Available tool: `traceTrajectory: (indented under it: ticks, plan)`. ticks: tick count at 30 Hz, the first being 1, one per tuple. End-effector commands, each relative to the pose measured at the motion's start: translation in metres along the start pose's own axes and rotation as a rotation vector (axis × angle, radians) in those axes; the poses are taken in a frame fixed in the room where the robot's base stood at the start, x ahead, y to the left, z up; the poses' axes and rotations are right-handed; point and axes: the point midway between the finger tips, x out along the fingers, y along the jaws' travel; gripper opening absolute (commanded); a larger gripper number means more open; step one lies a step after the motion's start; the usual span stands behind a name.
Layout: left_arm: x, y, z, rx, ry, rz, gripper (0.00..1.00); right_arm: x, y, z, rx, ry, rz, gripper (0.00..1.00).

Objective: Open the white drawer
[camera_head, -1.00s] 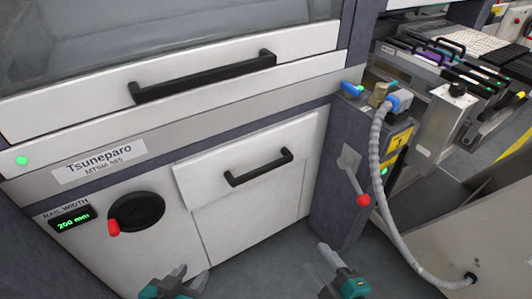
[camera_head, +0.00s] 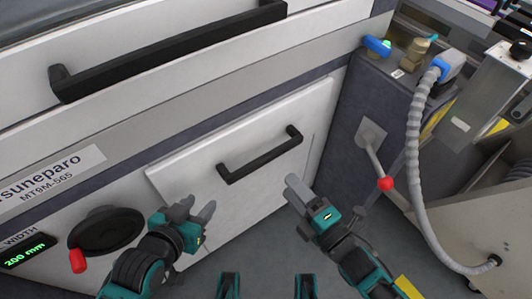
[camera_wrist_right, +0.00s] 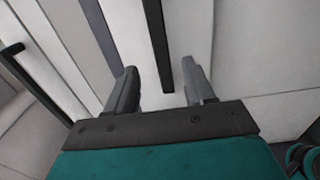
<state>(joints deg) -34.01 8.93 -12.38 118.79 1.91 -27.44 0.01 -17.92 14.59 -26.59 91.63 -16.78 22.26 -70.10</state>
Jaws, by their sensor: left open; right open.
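The white drawer (camera_head: 225,165) is shut in the machine's lower front, with a black bar handle (camera_head: 262,157) across it. My left gripper (camera_head: 198,209) is open and empty in front of the drawer, below and left of the handle. My right gripper (camera_head: 298,190) is open and empty, below and right of the handle's right end. In the right wrist view the open fingers (camera_wrist_right: 158,92) point toward white panels, and a dark bar (camera_wrist_right: 157,45) shows beyond and between them. I cannot tell the exact distance from the fingers to the bar.
A longer black handle (camera_head: 170,52) is on the white panel above. A black knob with a red grip (camera_head: 105,232) is at left. A red-tipped lever (camera_head: 378,160) and a grey hose (camera_head: 413,150) are at right. Floor is clear below the drawer.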

Motion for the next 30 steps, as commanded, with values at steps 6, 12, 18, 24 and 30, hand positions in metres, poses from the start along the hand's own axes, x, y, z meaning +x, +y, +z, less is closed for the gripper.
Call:
traceTrajectory:
  ticks: [6, 12, 18, 24, 30]
  plan:
    - [0.005, 0.001, 0.011, -0.004, -0.007, 0.001, 0.43, 0.049, -0.001, 0.001, 0.000, -0.001, 0.005, 0.53]
    - [0.009, 0.002, 0.017, -0.010, -0.006, 0.000, 0.43, 0.085, -0.001, 0.001, 0.000, -0.001, 0.002, 0.53]
    - [0.011, 0.002, 0.019, -0.013, -0.004, 0.000, 0.43, 0.104, 0.000, 0.001, 0.002, -0.001, 0.001, 0.53]
    - [0.012, 0.001, 0.017, -0.011, 0.000, -0.001, 0.43, 0.108, 0.000, 0.001, 0.002, -0.001, -0.001, 0.53]
    - [0.013, 0.000, 0.015, -0.008, 0.005, -0.002, 0.43, 0.108, 0.000, 0.001, 0.002, -0.001, 0.000, 0.48]
